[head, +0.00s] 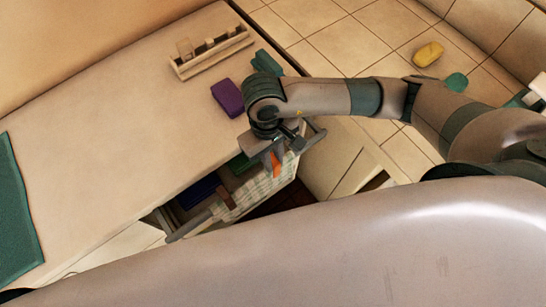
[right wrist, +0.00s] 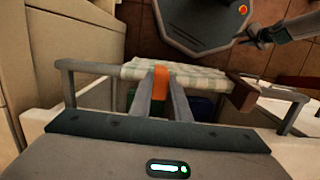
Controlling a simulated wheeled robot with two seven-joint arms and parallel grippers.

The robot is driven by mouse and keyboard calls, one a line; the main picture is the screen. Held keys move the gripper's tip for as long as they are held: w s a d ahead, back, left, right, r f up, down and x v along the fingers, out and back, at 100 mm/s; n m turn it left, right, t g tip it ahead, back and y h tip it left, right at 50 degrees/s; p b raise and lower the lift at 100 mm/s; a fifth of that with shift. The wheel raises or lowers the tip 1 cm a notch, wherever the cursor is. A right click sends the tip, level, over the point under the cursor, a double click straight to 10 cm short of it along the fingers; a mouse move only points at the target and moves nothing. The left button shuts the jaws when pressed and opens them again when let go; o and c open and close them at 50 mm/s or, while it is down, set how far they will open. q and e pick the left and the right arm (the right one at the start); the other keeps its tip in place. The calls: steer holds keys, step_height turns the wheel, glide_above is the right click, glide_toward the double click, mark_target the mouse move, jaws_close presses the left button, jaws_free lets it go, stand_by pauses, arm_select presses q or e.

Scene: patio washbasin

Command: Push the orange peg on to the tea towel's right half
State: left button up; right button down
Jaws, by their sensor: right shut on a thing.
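My right gripper (head: 276,150) is shut on the orange peg (head: 275,164), which also shows between its fingertips in the right wrist view (right wrist: 161,77). The tea towel (head: 262,190) is pale with a green check and hangs over a rail at the open drawer's front. In the right wrist view, the peg overlaps the left part of the towel (right wrist: 203,76); I cannot tell how far down it sits. A brown peg (right wrist: 243,95) is at the towel's other end. My left gripper (right wrist: 254,38) is small and dark at the right wrist view's top right; its jaw state is unclear.
The drawer holds a blue thing (head: 200,190) and a green thing (head: 240,162). On the counter (head: 110,120) are a purple block (head: 228,97), a wooden rack (head: 212,54) and a teal block (head: 266,62). A green mat (head: 18,210) lies at the left. The counter's middle is clear.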

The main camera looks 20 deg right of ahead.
steer(key=c, duration=1.6)
jaws_free()
steer(key=shift+r, duration=0.1)
